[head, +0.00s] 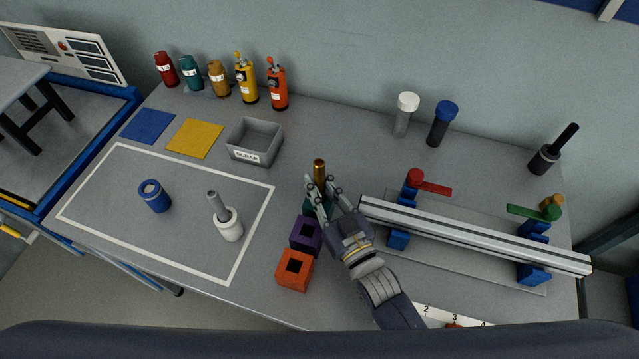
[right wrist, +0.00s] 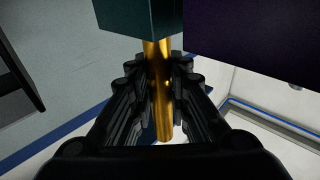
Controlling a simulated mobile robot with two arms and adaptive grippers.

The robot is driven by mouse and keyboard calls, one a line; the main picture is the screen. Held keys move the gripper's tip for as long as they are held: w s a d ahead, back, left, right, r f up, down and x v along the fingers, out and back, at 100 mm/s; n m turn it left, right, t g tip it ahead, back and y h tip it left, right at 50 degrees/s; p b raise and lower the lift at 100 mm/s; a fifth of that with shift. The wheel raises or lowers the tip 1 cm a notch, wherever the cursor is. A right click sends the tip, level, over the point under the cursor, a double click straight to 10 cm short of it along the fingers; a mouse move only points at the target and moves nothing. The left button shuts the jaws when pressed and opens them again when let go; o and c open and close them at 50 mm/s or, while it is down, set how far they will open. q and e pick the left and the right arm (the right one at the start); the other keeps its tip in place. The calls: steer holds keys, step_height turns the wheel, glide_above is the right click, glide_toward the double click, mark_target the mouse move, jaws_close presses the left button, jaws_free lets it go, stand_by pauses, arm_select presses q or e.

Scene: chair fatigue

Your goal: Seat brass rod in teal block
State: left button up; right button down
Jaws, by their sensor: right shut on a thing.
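The brass rod (head: 319,171) stands upright between the fingers of my right gripper (head: 324,189), its top showing above them. It also shows in the right wrist view (right wrist: 157,85), where my right gripper (right wrist: 158,90) is shut on it. The rod meets the teal block (right wrist: 140,16) at one end; how deep it sits in the block is hidden. In the head view the teal block (head: 309,209) is mostly covered by my fingers. My left gripper is not in view.
A purple block (head: 303,237) and an orange block (head: 292,271) with square holes stand in front of the teal block. A rail fixture (head: 470,232) with clamps lies to the right. A grey scrap bin (head: 254,142) stands behind left. A white-outlined area (head: 120,225) holds a blue cup and a white holder.

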mark_target(322, 167)
steer(key=shift+f+b, duration=0.6)
steer(key=shift+f, duration=0.25)
steer(key=c, duration=1.4)
jaws_free()
step_height(322, 167, up, 10)
